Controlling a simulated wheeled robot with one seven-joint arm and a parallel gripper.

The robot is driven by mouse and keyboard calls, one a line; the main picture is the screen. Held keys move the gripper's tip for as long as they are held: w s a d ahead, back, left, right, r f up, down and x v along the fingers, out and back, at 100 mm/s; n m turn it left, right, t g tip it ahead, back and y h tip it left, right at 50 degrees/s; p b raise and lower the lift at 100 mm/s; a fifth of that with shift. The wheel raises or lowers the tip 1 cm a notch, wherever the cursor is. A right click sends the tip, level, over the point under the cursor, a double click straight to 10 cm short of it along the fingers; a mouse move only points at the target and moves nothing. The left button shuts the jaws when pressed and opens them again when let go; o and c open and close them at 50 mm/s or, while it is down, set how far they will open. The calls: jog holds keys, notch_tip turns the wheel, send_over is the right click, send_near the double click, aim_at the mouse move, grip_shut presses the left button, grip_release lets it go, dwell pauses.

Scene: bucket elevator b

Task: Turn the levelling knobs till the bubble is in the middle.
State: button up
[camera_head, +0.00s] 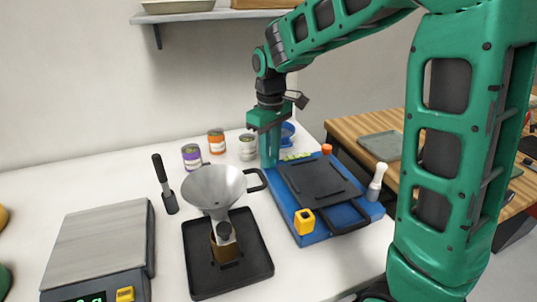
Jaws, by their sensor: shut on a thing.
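A blue platform (300,232) with a dark plate (318,181) on top lies on the white bench, right of the middle. A yellow block-shaped knob (304,221) stands at its near left corner. An orange knob (326,149) stands at its far right. A small yellow-green strip (295,157) shows at its far edge; no bubble can be made out in it. My gripper (269,163) points down at the platform's far left corner. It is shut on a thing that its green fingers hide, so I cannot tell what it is.
A metal funnel (213,186) stands over a black tray (256,262), left of the platform. A scale (100,240) is at the left. Several small cans are behind. A white-handled tool (377,182) stands at the platform's right. A wooden table (360,124) is beyond.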

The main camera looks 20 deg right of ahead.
jog(key=shift+n, duration=1.6)
jog(key=o, duration=1)
jog(key=shift+o, duration=0.2)
notch_tip(320, 180, up, 11)
jog(key=shift+w+f, duration=0.1)
